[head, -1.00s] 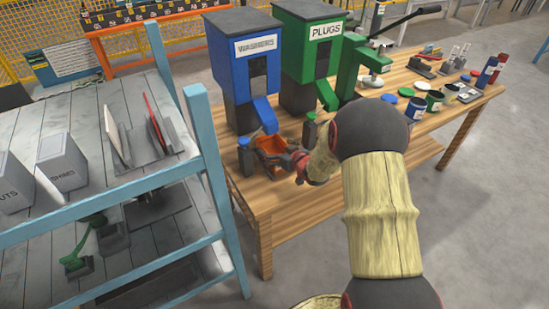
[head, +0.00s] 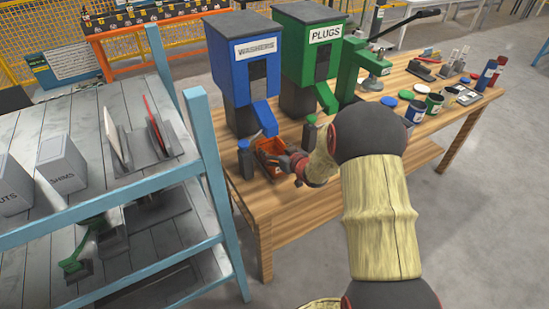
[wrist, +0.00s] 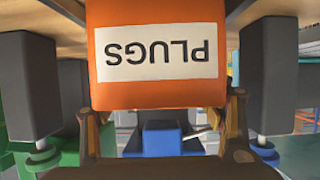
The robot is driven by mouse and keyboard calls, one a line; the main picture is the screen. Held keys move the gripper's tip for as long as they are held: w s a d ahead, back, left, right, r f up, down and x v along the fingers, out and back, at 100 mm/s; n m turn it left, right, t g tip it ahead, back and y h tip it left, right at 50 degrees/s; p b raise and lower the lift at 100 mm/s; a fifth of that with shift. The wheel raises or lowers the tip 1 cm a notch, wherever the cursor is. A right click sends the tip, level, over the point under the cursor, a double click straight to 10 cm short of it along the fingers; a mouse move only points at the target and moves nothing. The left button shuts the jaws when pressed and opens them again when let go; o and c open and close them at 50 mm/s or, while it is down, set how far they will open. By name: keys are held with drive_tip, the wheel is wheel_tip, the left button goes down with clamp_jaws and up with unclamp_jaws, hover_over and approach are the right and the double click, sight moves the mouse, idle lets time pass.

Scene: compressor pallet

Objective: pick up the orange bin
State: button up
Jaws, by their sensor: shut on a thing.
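The orange bin (head: 268,146) is at the near edge of the wooden workbench, below the chutes of the blue and green dispensers. In the wrist view the bin (wrist: 205,92) fills the upper middle, with its white PLUGS label upside down. My gripper (head: 288,163) reaches it from the right in the head view. In the wrist view my gripper (wrist: 163,108) has one finger at each side of the bin and is shut on it. The gripper hides part of the bin in the head view. I cannot tell whether the bin touches the bench.
The blue WASHERS dispenser (head: 238,75) and green PLUGS dispenser (head: 307,55) stand close behind the bin. A short post with a blue top (head: 245,160) is just left. A blue-framed shelf (head: 190,165) stands at left. Several cans and tools occupy the bench's (head: 455,115) far right.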

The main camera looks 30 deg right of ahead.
drive_tip(key=shift+c, duration=1.2)
